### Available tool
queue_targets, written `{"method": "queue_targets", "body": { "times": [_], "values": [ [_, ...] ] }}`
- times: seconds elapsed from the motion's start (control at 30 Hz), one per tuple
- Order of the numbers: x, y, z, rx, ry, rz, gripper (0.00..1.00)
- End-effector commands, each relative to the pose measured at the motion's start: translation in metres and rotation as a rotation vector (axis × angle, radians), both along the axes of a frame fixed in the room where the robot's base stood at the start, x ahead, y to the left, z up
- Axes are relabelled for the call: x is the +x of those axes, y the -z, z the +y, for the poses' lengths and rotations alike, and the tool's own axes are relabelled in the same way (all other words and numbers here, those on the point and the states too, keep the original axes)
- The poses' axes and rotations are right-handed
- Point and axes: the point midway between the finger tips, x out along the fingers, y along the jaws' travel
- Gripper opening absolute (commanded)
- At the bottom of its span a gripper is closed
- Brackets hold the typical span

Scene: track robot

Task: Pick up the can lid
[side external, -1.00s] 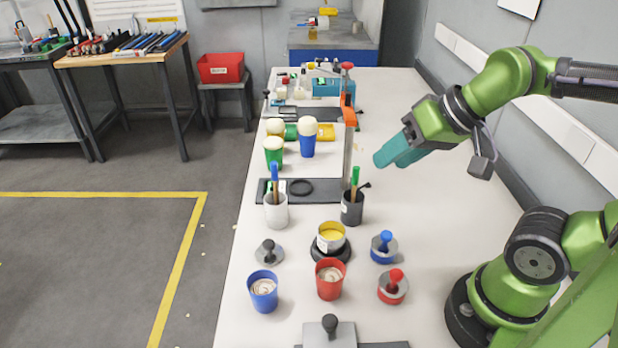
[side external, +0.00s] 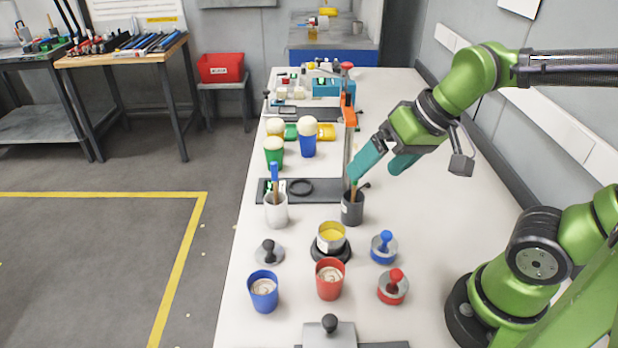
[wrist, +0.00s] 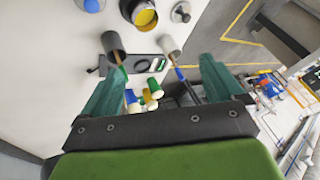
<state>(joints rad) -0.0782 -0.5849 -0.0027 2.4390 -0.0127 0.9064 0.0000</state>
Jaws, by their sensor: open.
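Three round lids with knobs lie on the table: a grey one with a black knob (side external: 269,254), a blue one (side external: 384,248) and a red one (side external: 393,288). I cannot tell by a label which is the can lid. The grey lid (wrist: 181,12) and blue lid (wrist: 91,5) also show at the top of the wrist view. An open can with yellow content (side external: 331,238) stands between them on a black round base. My gripper (side external: 376,175) is open and empty above the table, farther back than the lids, its left finger overlapping the dark brush cup in the side view.
A dark cup (side external: 352,209) and a white cup (side external: 276,212) hold upright brushes. Blue (side external: 263,294) and red (side external: 330,283) cups stand in front. An upright post with an orange clamp (side external: 348,105) rises behind.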

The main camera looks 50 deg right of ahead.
Motion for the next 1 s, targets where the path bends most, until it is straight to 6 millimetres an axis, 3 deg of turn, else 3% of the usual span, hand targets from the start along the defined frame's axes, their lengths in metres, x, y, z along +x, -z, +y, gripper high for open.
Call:
{"method": "queue_targets", "body": {
  "times": [0.23, 0.4, 0.6, 0.8, 1.0],
  "values": [
    [0.065, 0.018, 0.046, -0.081, -0.16, 0.216, 0.94],
    [0.109, 0.042, 0.082, -0.161, -0.246, 0.348, 0.94],
    [0.148, 0.068, 0.116, -0.251, -0.296, 0.449, 0.94],
    [0.165, 0.056, 0.12, -0.277, -0.276, 0.46, 0.94],
    [0.161, 0.088, 0.118, -0.276, -0.274, 0.48, 0.94]
  ]
}}
